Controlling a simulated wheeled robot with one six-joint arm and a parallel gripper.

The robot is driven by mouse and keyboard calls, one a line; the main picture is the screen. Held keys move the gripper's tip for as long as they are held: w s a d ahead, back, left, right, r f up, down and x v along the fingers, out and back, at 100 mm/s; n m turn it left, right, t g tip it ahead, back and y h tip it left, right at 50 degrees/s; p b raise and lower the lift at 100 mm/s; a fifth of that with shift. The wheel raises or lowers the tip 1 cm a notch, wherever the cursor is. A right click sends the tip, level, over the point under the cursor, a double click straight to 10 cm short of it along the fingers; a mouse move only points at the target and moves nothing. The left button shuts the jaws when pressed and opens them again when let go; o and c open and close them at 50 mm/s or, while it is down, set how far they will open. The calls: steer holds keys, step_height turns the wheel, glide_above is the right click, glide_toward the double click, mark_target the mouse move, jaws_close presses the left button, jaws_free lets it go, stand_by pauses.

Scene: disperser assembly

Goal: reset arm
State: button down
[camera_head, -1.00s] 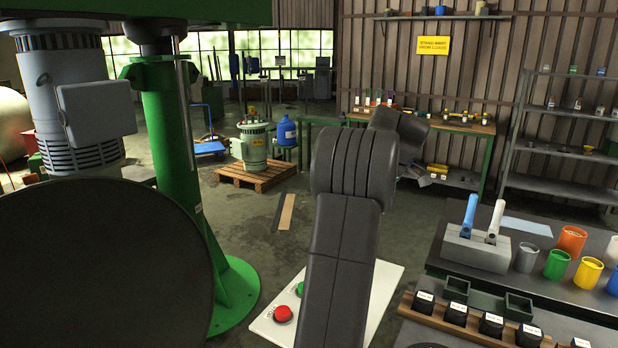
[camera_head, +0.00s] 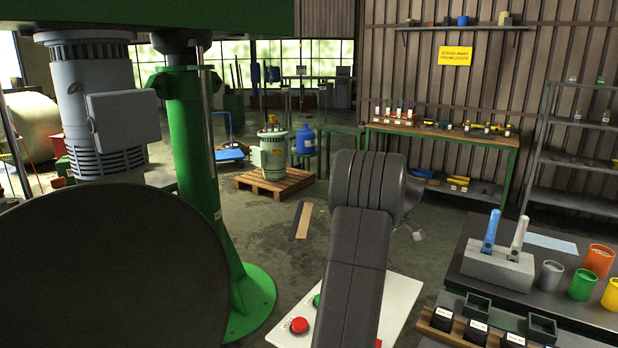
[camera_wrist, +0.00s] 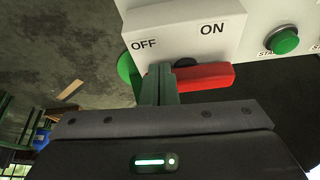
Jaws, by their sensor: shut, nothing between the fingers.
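My gripper (camera_wrist: 158,84) shows in the wrist view with its dark green fingers together and empty. The fingertips are close to a white switch box (camera_wrist: 180,30) marked OFF and ON. A red lever (camera_wrist: 205,77) lies just right of the fingers; I cannot tell whether they touch it. In the head view my dark arm stands in the middle, in front of a white panel (camera_head: 400,307). My fingers cannot be made out there.
A green start button (camera_wrist: 283,39) is right of the switch box. A red button (camera_head: 299,325) sits on the white panel. A green machine column (camera_head: 195,150) stands left. A workbench (camera_head: 560,262) with colored cups stands right. Open floor lies behind the arm.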

steer(key=shift+w+a+f, duration=0.1)
steer(key=shift+f, duration=0.2)
steer(key=shift+r, duration=0.15)
